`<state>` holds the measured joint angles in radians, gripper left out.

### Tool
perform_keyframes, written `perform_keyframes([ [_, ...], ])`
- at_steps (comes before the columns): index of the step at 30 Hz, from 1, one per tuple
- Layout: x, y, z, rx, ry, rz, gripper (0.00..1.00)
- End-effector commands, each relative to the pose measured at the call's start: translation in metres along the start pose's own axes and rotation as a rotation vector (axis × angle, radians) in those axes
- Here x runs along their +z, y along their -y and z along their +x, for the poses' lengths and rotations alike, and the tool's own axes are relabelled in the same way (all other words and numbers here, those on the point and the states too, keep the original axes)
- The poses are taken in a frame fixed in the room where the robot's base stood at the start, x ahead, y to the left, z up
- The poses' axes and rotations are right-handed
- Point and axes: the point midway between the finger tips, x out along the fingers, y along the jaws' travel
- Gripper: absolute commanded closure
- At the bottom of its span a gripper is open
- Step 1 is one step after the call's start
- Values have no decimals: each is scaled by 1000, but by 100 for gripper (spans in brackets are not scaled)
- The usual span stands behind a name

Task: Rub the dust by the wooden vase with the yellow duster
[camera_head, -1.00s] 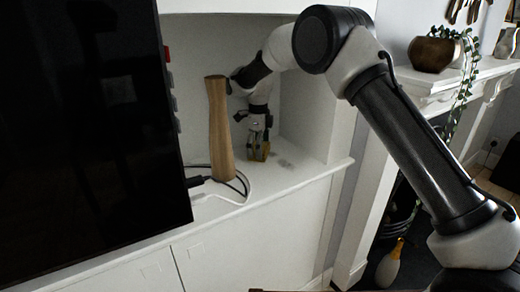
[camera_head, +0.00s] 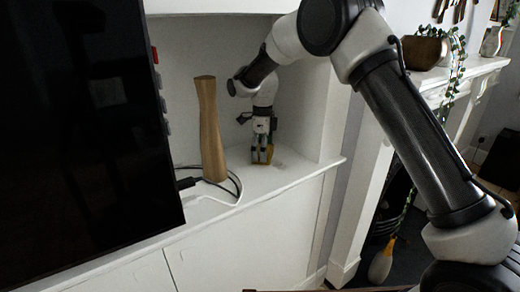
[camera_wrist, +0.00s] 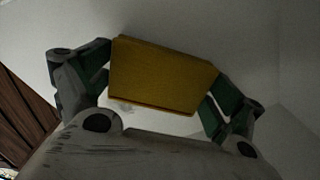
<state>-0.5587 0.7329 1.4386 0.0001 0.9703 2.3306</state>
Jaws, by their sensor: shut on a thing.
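The tall wooden vase (camera_head: 210,130) stands upright on the white alcove shelf. My gripper (camera_head: 262,151) is right of it, apart from it, pointing down at the shelf. It is shut on the yellow duster (camera_head: 269,154), a block that shows large between the green-grey fingers in the wrist view (camera_wrist: 163,76). The duster is at the shelf surface; whether it presses on it I cannot tell. A faint grey dust patch (camera_head: 281,165) shows just right of the duster. A small grey smudge also shows below the duster in the wrist view (camera_wrist: 125,107). The duster and gripper hide part of the shelf.
A large black screen (camera_head: 75,130) stands at the left, close to the vase. Black and white cables (camera_head: 233,187) lie around the vase's foot. The alcove's side wall is close on the gripper's right. A bronze pot (camera_head: 424,52) sits on the mantel farther right.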

Motion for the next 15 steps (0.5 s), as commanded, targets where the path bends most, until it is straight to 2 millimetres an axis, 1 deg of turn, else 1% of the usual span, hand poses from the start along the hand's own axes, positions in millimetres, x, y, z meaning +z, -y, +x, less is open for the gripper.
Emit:
perform_keyframes([
  [9, -21, -20, 2, 0, 0, 0, 26],
  [15, -26, -25, 3, 1, -1, 0, 26],
])
